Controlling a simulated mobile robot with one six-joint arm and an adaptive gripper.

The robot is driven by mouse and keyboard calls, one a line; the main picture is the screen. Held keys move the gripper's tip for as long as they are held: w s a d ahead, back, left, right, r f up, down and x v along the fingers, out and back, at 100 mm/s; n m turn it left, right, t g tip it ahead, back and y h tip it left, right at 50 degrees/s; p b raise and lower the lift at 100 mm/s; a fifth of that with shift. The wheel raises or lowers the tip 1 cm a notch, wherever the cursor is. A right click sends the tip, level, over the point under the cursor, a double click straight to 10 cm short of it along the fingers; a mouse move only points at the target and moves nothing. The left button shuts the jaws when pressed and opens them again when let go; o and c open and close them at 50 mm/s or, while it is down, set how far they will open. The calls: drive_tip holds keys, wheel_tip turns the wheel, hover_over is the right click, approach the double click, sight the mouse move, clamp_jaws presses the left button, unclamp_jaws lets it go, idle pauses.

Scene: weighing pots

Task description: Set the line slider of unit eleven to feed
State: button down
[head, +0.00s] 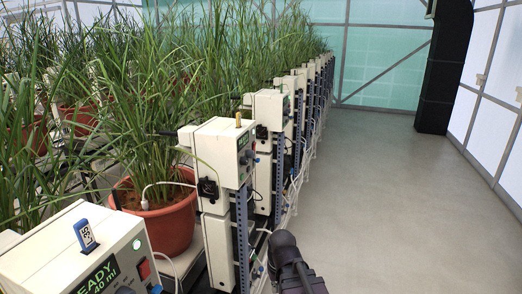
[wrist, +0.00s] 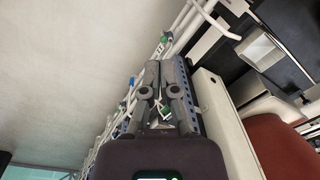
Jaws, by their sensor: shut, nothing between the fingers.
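My gripper (wrist: 162,66) shows in the wrist view, its two grey fingers close together, shut and empty, beside a blue perforated rail (wrist: 186,68) and white tubing (wrist: 188,42). A small green part (wrist: 165,38) sits on the tubing beyond the fingertips; another green piece shows between the finger links. I cannot tell whether either is the line slider. In the head view a row of cream units stands along the aisle, including a middle unit with a yellow-topped peg (head: 222,150). No number eleven is readable, so I cannot tell which is unit eleven. Fingertips are not clear in the head view.
The nearest unit (head: 98,248) has a blue tag (head: 84,234) and a display reading READY and 40 ml. A terracotta pot (head: 160,222) with tall grass stands behind the units. White tubes and cables hang along the row. The aisle floor (head: 400,190) is clear.

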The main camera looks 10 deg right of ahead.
drive_tip(key=w+d+r+n+t+y+p, duration=0.1)
drive_tip(key=w+r+n+p, duration=0.1)
drive_tip(key=w+r+p, duration=0.35)
drive_tip(key=w+r+n+y+p, duration=0.2)
drive_tip(key=r+p, duration=0.5)
drive_tip(key=r, duration=0.1)
drive_tip(key=w+d+r+n+t+y+p, duration=0.1)
drive_tip(key=w+r+n+p, duration=0.1)
drive_tip(key=w+r+p, duration=0.35)
drive_tip(key=n+t+y+p, duration=0.25)
drive_tip(key=n+p, duration=0.25)
drive_tip(key=p, duration=1.2)
approach(255, 158)
drive_tip(key=v, duration=0.3)
drive_tip(key=shift+d+y, duration=0.35)
drive_tip(key=shift+w+f, duration=0.1)
drive_tip(key=shift+f, duration=0.05)
drive_tip(key=shift+b+x, duration=3.6)
drive_tip(key=shift+x, duration=1.3)
